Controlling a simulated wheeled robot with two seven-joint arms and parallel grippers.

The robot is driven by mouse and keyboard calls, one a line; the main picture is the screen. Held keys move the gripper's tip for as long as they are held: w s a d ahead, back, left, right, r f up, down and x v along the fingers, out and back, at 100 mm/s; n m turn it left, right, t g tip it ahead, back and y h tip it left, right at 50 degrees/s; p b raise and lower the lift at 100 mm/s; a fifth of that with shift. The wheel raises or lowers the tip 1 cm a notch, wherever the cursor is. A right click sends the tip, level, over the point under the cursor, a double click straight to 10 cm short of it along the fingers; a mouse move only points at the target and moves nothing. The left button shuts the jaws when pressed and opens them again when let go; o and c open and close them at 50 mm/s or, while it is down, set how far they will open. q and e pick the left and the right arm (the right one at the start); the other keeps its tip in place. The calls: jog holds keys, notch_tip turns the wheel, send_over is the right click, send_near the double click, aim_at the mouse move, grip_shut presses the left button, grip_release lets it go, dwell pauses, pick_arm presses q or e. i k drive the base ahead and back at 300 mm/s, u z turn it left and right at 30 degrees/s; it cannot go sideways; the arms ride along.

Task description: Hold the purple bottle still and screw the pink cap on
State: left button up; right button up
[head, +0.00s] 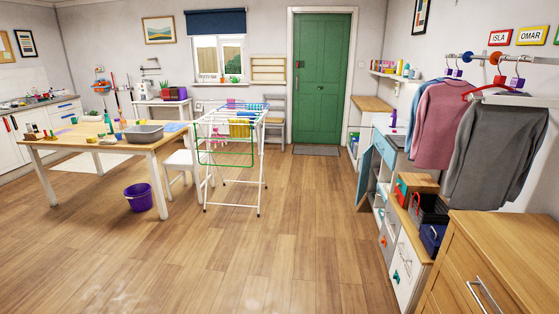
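A small upright purple object (393,117), possibly the purple bottle, stands on the counter along the right wall, beyond the open blue cabinet door. It is too small to tell whether anything is on its top. I cannot make out the pink cap. Neither my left gripper nor my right gripper is in view.
The wooden floor (285,240) is clear ahead. A drying rack (263,150) stands mid-room, with a purple bucket (138,199) and cluttered table (150,149) left of it. An open blue door (366,170) juts from the right. A wooden chest (510,245) is near right.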

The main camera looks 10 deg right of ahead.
aim_at(394, 116)
jog(key=z, duration=0.2)
jog(key=i, duration=2.3)
jog(key=z, duration=0.95)
jog(key=i, duration=1.55)
jog(key=u, duration=0.7)
jog(key=i, duration=4.05)
